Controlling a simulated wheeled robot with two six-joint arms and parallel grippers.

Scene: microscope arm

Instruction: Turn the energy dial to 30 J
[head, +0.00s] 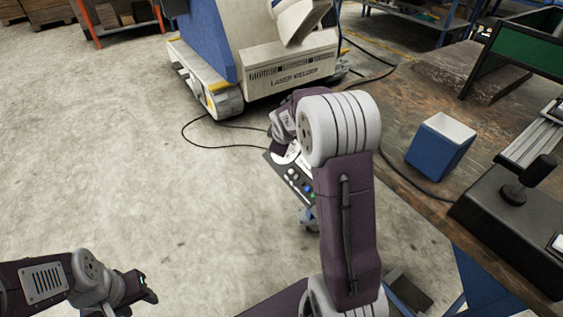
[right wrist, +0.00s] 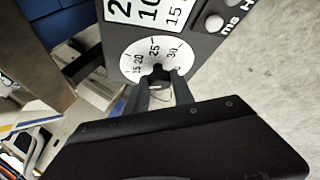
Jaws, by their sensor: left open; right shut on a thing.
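The energy dial (right wrist: 140,55) is a white disc on a dark panel, with 15, 20, 25 and 30 readable in the right wrist view. The 25 is near the top and the 30 is to its right. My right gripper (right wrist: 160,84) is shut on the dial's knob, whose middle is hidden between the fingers. In the head view the control panel (head: 299,186) with coloured buttons shows partly behind my right arm, which hides the right fingers. My left gripper (head: 146,290) is open and empty at the lower left, far from the panel.
The laser welder (head: 290,67) stands behind the panel, with a cable on the floor. A workbench (head: 400,130) at the right carries a blue box (head: 437,152) and a black joystick unit (head: 510,215). The floor at the left is clear.

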